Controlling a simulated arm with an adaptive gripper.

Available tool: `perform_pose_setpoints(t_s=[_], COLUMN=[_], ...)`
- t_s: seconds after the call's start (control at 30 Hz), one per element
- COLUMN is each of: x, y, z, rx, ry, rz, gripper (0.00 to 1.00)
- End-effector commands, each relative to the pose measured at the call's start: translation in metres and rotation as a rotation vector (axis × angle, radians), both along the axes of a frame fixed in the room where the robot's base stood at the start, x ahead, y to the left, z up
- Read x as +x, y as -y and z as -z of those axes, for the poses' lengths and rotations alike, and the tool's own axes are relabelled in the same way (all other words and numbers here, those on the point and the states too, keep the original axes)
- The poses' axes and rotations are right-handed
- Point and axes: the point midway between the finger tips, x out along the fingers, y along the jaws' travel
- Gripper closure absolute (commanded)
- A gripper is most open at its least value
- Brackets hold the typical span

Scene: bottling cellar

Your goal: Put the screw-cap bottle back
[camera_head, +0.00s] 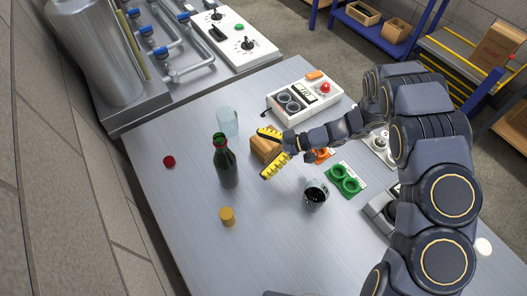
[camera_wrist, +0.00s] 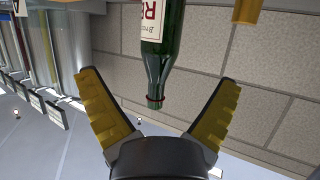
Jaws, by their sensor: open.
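A dark green bottle (camera_head: 226,168) with a red ring near its mouth stands upright on the grey table, left of my gripper (camera_head: 263,153). I cannot tell whether a cap is on it. My gripper is open and empty, its yellow-padded fingers pointing towards the bottle with a gap between. In the wrist view the bottle (camera_wrist: 161,50) appears upside down, with a pale label and its neck in line with the space between the fingers. A small dark red disc (camera_head: 169,161), perhaps a cap, lies on the table left of the bottle.
A clear glass (camera_head: 228,121) stands behind the bottle; a yellow-brown cylinder (camera_head: 227,216) stands in front. A wooden block (camera_head: 264,145) is by the fingers. A glass of dark liquid (camera_head: 315,196), a green holder (camera_head: 346,180) and a white device (camera_head: 303,96) are to the right.

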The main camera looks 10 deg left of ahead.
Motion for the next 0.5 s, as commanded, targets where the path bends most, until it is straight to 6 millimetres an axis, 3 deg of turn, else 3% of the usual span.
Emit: perform_pose_setpoints(t_s=[0.37,0.47,0.5], x=[0.006,0.032,0.050], y=[0.006,0.013,0.020], z=[-0.002,-0.005,-0.009], rx=[-0.013,-0.084,-0.134], ry=[0.012,0.087,0.138], rz=[0.014,0.101,0.163], gripper=[0.07,0.07,0.07])
